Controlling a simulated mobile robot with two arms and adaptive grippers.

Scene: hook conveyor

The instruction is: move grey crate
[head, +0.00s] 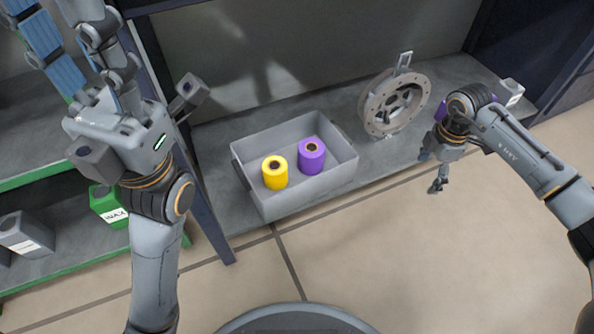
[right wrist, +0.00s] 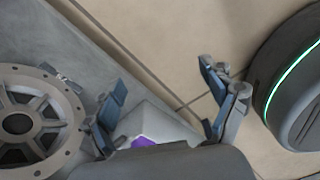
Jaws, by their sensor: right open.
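The grey crate (head: 315,188) sits on the grey low shelf in the middle of the head view. It is open-topped and holds a yellow spool (head: 275,172) and a purple spool (head: 311,156). My right gripper (head: 432,172) is open and empty, well to the right of the crate and over the floor. In the right wrist view, a grey box with purple in it, apparently the crate (right wrist: 155,118), shows beyond the open fingers of that gripper (right wrist: 165,105). My left gripper (head: 72,42) is raised at the upper left, its fingertips cut off, apart from the crate.
A round grey wheel-like part (head: 370,108) stands on the shelf (head: 225,205) right of the crate. Something purple and a small pale box (head: 511,92) are farther right. A dark blue post (head: 205,190) rises left of the crate. The tiled floor (head: 370,255) in front is clear.

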